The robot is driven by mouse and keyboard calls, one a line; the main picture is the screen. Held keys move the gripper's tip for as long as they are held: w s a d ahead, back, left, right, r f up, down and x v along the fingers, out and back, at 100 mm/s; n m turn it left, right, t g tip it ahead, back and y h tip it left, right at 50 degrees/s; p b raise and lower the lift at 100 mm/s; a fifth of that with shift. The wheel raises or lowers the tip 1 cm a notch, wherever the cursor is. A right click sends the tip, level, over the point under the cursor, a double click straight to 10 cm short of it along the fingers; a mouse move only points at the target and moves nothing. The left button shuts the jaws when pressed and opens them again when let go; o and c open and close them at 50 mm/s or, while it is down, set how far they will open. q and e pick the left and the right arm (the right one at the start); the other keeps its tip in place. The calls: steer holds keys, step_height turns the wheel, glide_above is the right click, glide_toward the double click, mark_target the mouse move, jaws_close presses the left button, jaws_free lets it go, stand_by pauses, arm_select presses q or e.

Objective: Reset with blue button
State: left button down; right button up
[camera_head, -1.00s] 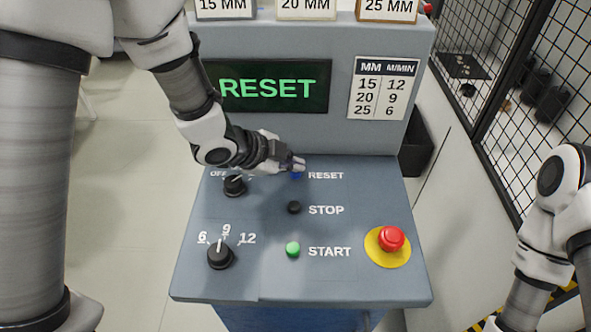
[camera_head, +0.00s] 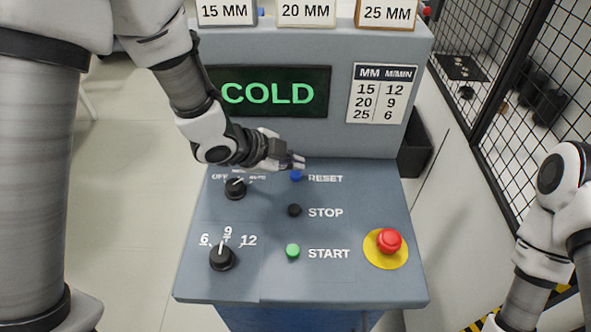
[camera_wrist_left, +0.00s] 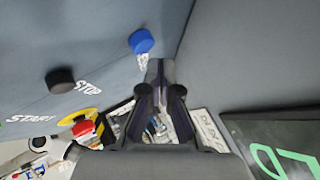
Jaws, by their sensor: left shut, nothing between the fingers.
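The blue RESET button (camera_head: 296,175) sits at the top of the button column on the grey control panel (camera_head: 345,280). It also shows in the left wrist view (camera_wrist_left: 142,41), where nothing touches it. My left gripper (camera_head: 298,161) is shut and empty, just above and behind the blue button in the head view. In the wrist view its closed fingertips (camera_wrist_left: 160,66) are apart from the button. The display (camera_head: 268,92) reads COLD in green. Of my right arm (camera_head: 550,225), only links show at the right edge; its gripper is out of view.
Below are a black STOP button (camera_head: 294,210), a green START button (camera_head: 293,251) and a red emergency stop (camera_head: 389,240). Two black knobs (camera_head: 222,257) (camera_head: 235,188) sit at the left. A mesh fence (camera_head: 510,90) stands at the right.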

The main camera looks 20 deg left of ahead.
mark_target(293, 176)
arm_select(q)
step_height(293, 176, up, 5)
steer(key=p, duration=0.5)
stand_by(0.3)
steer(key=shift+f, duration=0.1)
stand_by(0.4)
